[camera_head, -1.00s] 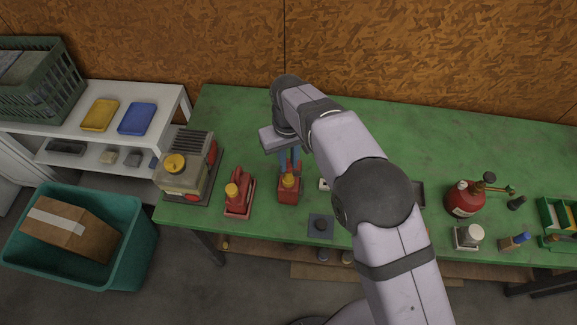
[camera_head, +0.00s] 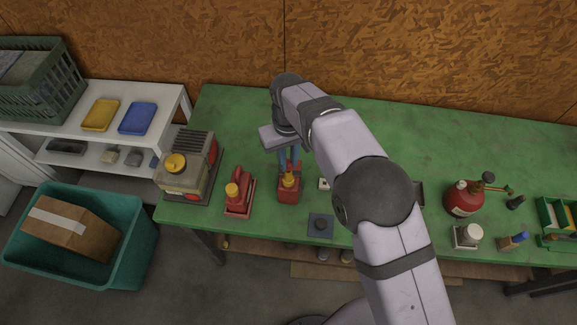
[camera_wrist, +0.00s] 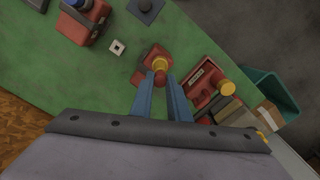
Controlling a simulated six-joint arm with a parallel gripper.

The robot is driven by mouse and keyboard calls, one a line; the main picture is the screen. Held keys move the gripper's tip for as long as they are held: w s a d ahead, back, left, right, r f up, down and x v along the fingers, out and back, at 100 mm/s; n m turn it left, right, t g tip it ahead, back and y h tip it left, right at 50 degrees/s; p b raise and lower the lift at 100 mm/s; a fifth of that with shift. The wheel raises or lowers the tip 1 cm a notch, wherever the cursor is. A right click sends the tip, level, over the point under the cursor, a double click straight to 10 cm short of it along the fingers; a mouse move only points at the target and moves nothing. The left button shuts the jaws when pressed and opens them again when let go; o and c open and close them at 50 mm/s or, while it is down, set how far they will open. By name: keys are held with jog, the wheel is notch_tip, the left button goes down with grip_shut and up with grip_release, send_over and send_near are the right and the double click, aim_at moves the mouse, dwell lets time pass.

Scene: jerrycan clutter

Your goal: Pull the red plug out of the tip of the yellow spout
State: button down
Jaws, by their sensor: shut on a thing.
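A small red jerrycan (camera_head: 289,194) stands on the green bench with a yellow spout (camera_head: 290,179) on top. The jerrycan (camera_wrist: 152,57) and spout (camera_wrist: 160,64) also show in the wrist view. The red plug (camera_wrist: 160,77) shows as a small red end at the spout's tip, between my blue fingertips. My gripper (camera_head: 289,166) comes from the back of the bench, its fingers shut on the plug. The wrist view shows the plug and spout close together; I cannot tell how deep the plug sits.
A second red can (camera_head: 241,199) with a yellow cap and a generator (camera_head: 181,183) stand to the left. A dark square pad (camera_head: 313,232) lies at the front edge. A white square piece (camera_wrist: 117,47) lies near the jerrycan. My arm covers the middle of the bench.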

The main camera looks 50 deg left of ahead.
jog(key=shift+r+p, duration=0.8)
jog(key=shift+r, duration=0.45)
